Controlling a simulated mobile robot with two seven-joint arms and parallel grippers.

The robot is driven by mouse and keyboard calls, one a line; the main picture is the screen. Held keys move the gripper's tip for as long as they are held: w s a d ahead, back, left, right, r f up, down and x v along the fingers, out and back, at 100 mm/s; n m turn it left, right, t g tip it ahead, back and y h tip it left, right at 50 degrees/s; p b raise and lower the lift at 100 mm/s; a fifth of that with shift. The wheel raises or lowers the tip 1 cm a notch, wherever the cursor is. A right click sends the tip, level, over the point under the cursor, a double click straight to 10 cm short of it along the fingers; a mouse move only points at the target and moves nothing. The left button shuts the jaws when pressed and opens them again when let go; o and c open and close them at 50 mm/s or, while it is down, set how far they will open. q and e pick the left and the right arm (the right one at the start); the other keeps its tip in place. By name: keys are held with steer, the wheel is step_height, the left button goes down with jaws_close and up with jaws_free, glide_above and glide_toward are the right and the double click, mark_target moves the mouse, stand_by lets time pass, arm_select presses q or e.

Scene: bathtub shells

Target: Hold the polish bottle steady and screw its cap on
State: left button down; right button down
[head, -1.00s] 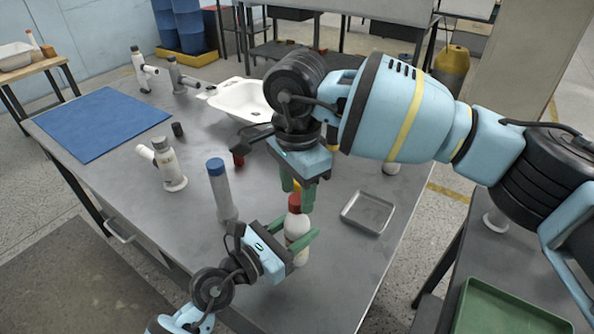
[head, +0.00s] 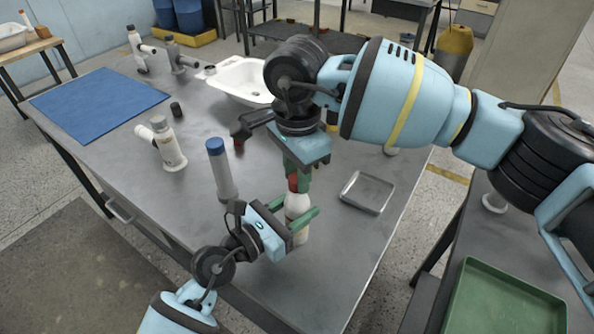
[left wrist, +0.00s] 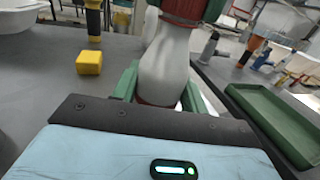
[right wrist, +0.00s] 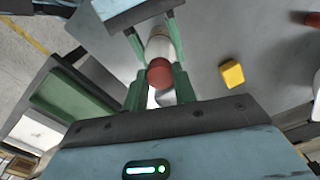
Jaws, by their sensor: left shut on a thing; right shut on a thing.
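The white polish bottle (head: 297,207) stands upright near the front of the table. My left gripper (head: 298,226) is shut on its body from the side; its green fingers flank the bottle in the left wrist view, where the bottle (left wrist: 170,62) fills the middle. The red cap (head: 293,183) sits at the bottle's top. My right gripper (head: 298,172) points down from above and is shut on the cap; in the right wrist view the cap (right wrist: 160,73) lies between its green fingertips. Its fingers partly hide the cap, and I cannot tell how tightly it sits.
A blue-capped grey bottle (head: 221,170) stands just left of the polish bottle. A shallow metal tray (head: 366,192) lies to the right. A yellow block (right wrist: 232,73) is nearby. A white basin (head: 240,78) and blue mat (head: 98,112) are farther back.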

mark_target(288, 215)
steer(key=c, duration=1.1)
jaws_free()
steer(key=shift+o, duration=0.2)
step_height(288, 215, up, 12)
arm_select(q)
steer(key=c, duration=0.7)
jaws_free()
steer(key=shift+v, duration=3.95)
arm_select(e)
steer(key=shift+f, duration=0.4)
